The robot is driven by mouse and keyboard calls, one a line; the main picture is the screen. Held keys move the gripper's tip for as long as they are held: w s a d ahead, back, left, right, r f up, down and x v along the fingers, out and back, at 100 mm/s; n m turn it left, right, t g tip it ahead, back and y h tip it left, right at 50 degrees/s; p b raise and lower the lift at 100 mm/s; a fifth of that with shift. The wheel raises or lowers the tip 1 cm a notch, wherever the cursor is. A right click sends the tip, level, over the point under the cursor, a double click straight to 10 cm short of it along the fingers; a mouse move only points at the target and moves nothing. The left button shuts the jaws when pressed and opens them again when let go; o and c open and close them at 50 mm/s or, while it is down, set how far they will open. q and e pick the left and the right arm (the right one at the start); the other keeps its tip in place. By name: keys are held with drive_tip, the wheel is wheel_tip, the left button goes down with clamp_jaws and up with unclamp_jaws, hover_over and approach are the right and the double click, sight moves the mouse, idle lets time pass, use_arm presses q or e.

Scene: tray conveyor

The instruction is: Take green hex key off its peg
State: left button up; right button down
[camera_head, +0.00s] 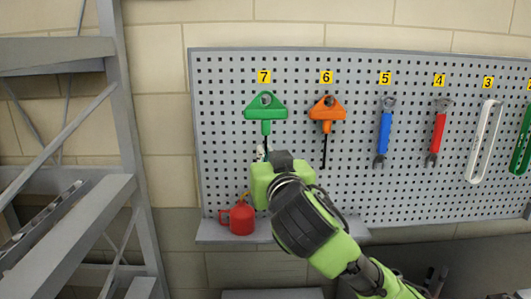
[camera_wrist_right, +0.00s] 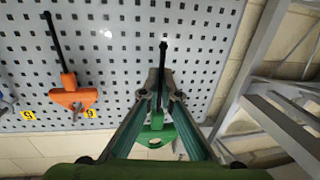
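The green hex key (camera_head: 266,107) hangs at the upper left of the pegboard under the label 7, its handle up and its shaft down. In the right wrist view, which is upside down, its handle (camera_wrist_right: 156,133) shows between my fingers and its shaft runs up past the fingertips. My right gripper (camera_head: 263,153) is below the handle at the shaft. In the wrist view its fingertips (camera_wrist_right: 161,88) close in on both sides of the shaft and look shut on it. The lower shaft is hidden in the head view. My left gripper is out of view.
An orange hex key (camera_head: 326,109) hangs close to the right, also in the wrist view (camera_wrist_right: 72,95). Other tools hang farther right on the pegboard (camera_head: 350,185). A red can (camera_head: 240,217) stands on the ledge below. A grey metal frame (camera_head: 120,110) stands left.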

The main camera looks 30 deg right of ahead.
drive_tip(key=shift+v, duration=0.9)
drive_tip(key=shift+a+r, duration=0.1)
drive_tip(key=shift+a, duration=0.1)
